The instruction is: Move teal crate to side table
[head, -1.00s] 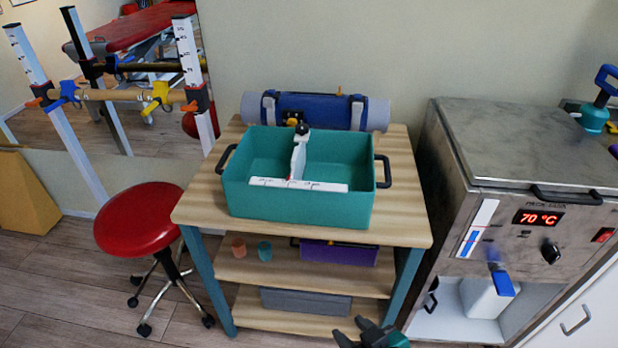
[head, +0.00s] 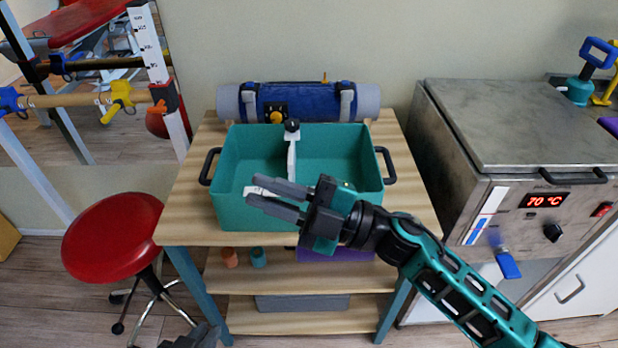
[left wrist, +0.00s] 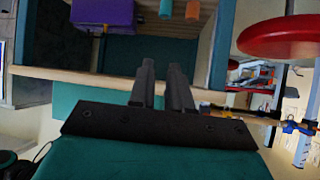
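The teal crate (head: 262,213) stands upright on the wooden top of a shelved table (head: 185,222). It has a dark handle at each end, the left handle (head: 208,167) and the right handle (head: 386,165). Inside are a white divider-like piece and a white strip, partly hidden by my arm. My right gripper (head: 250,192) is open and empty, in front of the crate's near wall in the picture; I cannot tell if it touches. My left gripper shows only partly at the bottom edge of the head view. In the left wrist view my left gripper (left wrist: 161,70) is open and empty, low before the table's shelves.
A blue roll (head: 300,102) lies behind the crate. A red stool (head: 112,238) stands left, a metal heater cabinet (head: 510,125) right. Lower shelves hold small cups (head: 259,257), a purple bin (head: 330,255) and a grey box (head: 302,303). The tabletop beside the crate is narrow.

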